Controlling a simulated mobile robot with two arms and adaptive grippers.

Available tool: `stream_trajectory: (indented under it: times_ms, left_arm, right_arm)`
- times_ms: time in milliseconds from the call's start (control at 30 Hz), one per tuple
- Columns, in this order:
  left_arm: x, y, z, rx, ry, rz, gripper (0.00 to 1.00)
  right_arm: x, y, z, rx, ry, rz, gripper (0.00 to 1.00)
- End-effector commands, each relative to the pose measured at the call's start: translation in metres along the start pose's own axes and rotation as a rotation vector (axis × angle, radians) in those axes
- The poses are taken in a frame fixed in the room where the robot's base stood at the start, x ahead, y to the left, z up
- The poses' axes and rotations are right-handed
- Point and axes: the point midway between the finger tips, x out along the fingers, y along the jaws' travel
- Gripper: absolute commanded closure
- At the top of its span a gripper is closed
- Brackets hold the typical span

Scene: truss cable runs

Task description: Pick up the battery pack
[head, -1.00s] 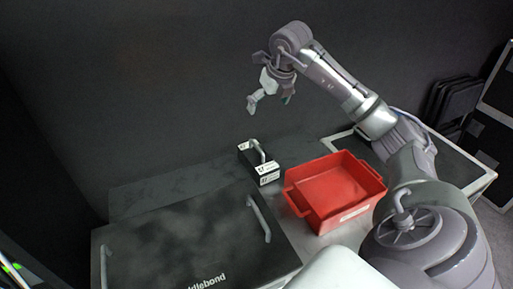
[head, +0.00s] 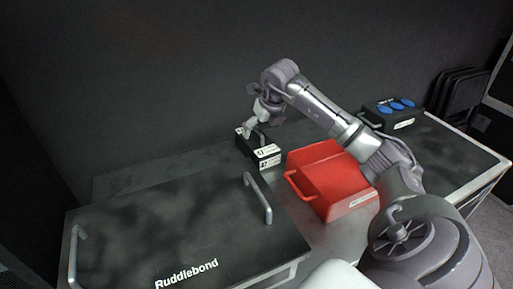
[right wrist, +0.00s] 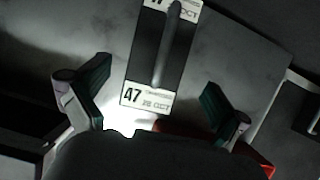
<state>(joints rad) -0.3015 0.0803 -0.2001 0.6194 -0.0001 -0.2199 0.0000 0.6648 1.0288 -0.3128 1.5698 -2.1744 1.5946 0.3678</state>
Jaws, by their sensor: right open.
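The battery pack, a small black box (head: 247,152) with a grey top handle and white labels, stands on the table near the back wall in the head view. In the right wrist view the black box (right wrist: 146,62), its handle and a label reading 47 show ahead of the fingers. My right gripper (head: 262,117) is open, just above the pack. In the right wrist view the two spread fingers of the right gripper (right wrist: 156,76) lie either side of the pack, with nothing between them gripped. My left gripper is not in view.
A red bin (head: 303,158) stands just right of the pack, under my right forearm. A large dark case lid (head: 170,225) marked Ruddlebond, with metal handles, lies front left. A black box with blue round tops (head: 379,115) sits at the back right. Folded chairs (head: 459,92) lean beyond.

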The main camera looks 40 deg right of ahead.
Motion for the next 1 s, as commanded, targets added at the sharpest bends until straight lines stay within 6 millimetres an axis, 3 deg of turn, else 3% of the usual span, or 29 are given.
stream_trajectory:
  times_ms: [267, 533, 867, 1000]
  left_arm:
    - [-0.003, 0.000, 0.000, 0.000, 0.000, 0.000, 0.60]
    - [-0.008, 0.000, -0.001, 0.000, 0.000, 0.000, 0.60]
    - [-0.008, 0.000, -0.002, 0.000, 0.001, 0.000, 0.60]
    - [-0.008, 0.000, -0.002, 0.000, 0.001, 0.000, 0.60]
  right_arm:
    - [0.023, 0.001, 0.001, 0.000, 0.002, 0.002, 0.00]
    - [0.061, 0.002, 0.005, 0.001, 0.002, 0.001, 0.00]
    - [0.069, 0.001, 0.005, -0.001, 0.000, 0.000, 0.00]
    - [0.069, 0.001, 0.005, -0.001, 0.000, 0.000, 0.23]
